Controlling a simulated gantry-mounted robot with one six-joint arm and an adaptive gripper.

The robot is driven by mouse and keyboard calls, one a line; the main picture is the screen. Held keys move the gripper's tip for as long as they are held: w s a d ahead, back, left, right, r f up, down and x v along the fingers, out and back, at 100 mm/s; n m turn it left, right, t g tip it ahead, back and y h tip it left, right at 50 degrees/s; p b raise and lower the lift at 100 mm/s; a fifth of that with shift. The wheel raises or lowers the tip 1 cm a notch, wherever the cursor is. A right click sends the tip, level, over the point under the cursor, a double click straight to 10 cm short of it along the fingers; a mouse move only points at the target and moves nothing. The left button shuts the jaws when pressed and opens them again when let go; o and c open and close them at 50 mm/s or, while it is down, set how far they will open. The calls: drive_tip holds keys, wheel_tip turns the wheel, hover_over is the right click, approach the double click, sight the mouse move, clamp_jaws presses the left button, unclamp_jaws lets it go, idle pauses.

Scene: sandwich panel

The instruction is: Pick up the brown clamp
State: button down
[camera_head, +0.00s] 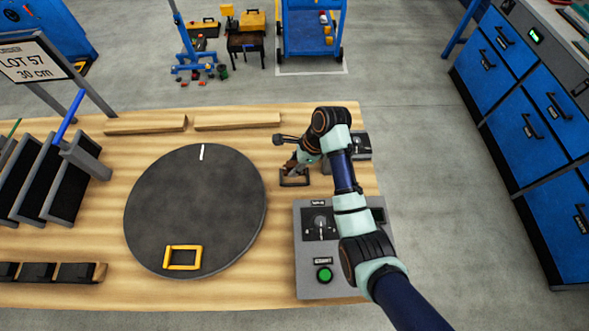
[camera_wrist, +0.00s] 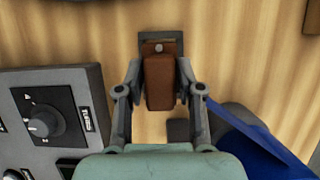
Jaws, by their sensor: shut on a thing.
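The brown clamp (camera_wrist: 160,85) is in the middle of the wrist view, a brown block with a round grey pin near its far end. My gripper (camera_wrist: 160,80) has one finger on each side of it and is shut on it. A dark frame-like part (camera_wrist: 160,38) shows at the clamp's far end. In the head view my gripper (camera_head: 294,172) is at the right part of the wooden table, and my arm partly hides the clamp. I cannot tell whether the clamp touches the table.
A round dark disc (camera_head: 200,215) with a yellow frame (camera_head: 183,258) on it lies left of my gripper. A grey control box (camera_head: 312,260) with a green button stands nearer. Two wooden bars (camera_head: 145,124) lie at the back. Black racks (camera_head: 70,180) stand at the left.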

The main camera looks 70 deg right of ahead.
wheel_tip(320, 180, up, 15)
drive_tip(key=p, duration=0.8)
wheel_tip(320, 180, up, 5)
drive_tip(key=p, duration=0.7)
hover_over(295, 163)
drive_tip(key=shift+a+r, duration=0.1)
drive_tip(key=shift+r, duration=0.05)
drive_tip(key=shift+w, duration=0.1)
